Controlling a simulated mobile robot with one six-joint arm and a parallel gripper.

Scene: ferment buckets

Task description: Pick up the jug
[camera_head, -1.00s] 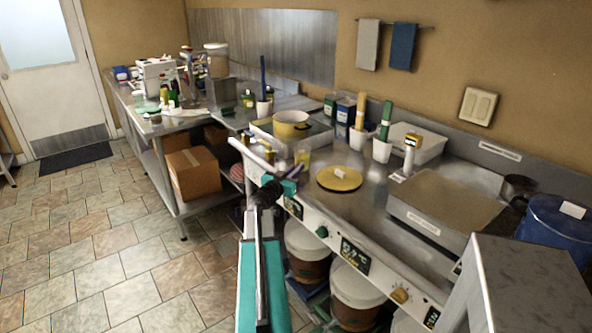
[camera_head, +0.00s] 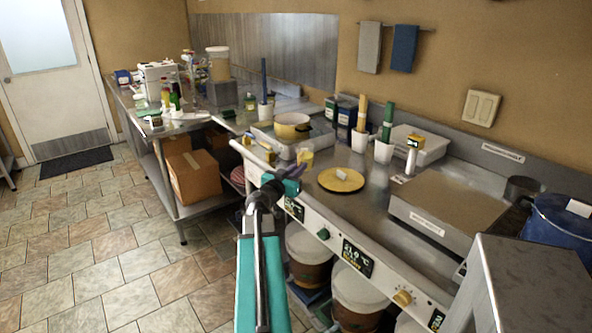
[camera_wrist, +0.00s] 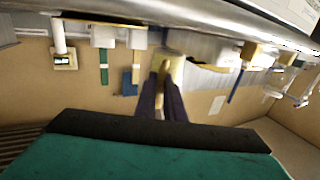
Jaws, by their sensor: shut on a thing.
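The jug (camera_head: 305,157) is a small, see-through, yellowish vessel at the front of the steel counter, left of the round yellow board. My gripper (camera_head: 297,172) reaches it from the front, its dark purple fingers at the jug's near side. In the wrist view, my gripper (camera_wrist: 165,85) has its fingers closed around a pale yellow part of the jug (camera_wrist: 172,66), probably the handle. The fingers hide part of it. I cannot tell whether the jug's base touches the counter.
The round yellow board (camera_head: 341,185) lies right of the jug. A yellow pot (camera_head: 292,131) stands behind it. White cups (camera_head: 383,152) with tall tools stand at the back. Lidded buckets (camera_head: 358,290) sit below the counter's front panel (camera_head: 325,222).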

